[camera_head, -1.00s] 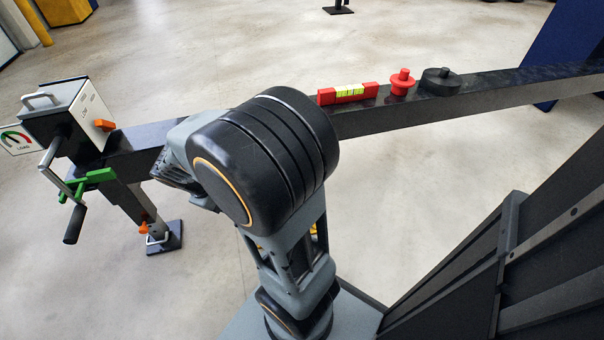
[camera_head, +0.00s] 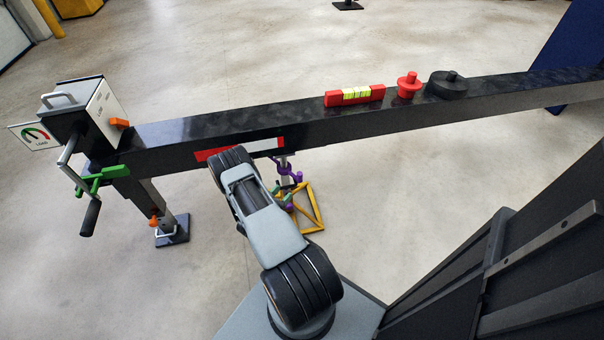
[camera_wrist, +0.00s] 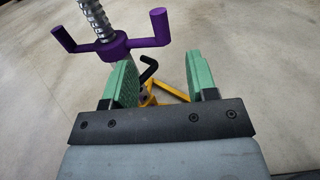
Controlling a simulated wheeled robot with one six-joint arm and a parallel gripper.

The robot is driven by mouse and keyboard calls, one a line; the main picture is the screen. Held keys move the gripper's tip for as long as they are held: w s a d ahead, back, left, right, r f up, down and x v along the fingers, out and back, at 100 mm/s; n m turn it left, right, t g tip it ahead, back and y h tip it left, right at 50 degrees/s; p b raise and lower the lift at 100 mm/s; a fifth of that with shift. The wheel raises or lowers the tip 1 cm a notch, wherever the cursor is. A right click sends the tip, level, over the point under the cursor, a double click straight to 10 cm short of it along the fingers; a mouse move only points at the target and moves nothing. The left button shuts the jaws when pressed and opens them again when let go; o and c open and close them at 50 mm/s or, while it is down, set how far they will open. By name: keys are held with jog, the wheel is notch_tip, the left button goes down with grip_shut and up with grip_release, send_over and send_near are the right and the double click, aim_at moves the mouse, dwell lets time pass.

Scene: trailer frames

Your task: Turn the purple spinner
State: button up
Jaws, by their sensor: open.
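The purple spinner (camera_wrist: 113,47) has a round hub on a silver threaded screw (camera_wrist: 97,18) and two arms with upright ends, at the upper left of the wrist view. In the head view the purple spinner (camera_head: 291,178) shows small below the black beam, partly hidden by my arm. My gripper (camera_wrist: 166,75) has two green fingers set apart with nothing held between them. In the wrist view, the spinner's right arm stands just past the fingertips, above the gap; I cannot tell if they touch. In the head view my gripper (camera_head: 280,190) is beside the spinner.
A yellow stand (camera_head: 312,212) is on the floor below the spinner. A black hook (camera_wrist: 149,69) shows beyond the fingers. The black beam (camera_head: 230,130) crosses above, bearing a red level (camera_head: 338,99), a red knob (camera_head: 409,88) and a black cap (camera_head: 447,84). A crank box (camera_head: 75,105) stands left.

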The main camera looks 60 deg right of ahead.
jog(key=d+b, duration=0.2)
jog(key=d, duration=1.1)
jog(key=shift+d+f+b, duration=0.3)
jog(key=shift+f+b, duration=0.05)
grip_shut()
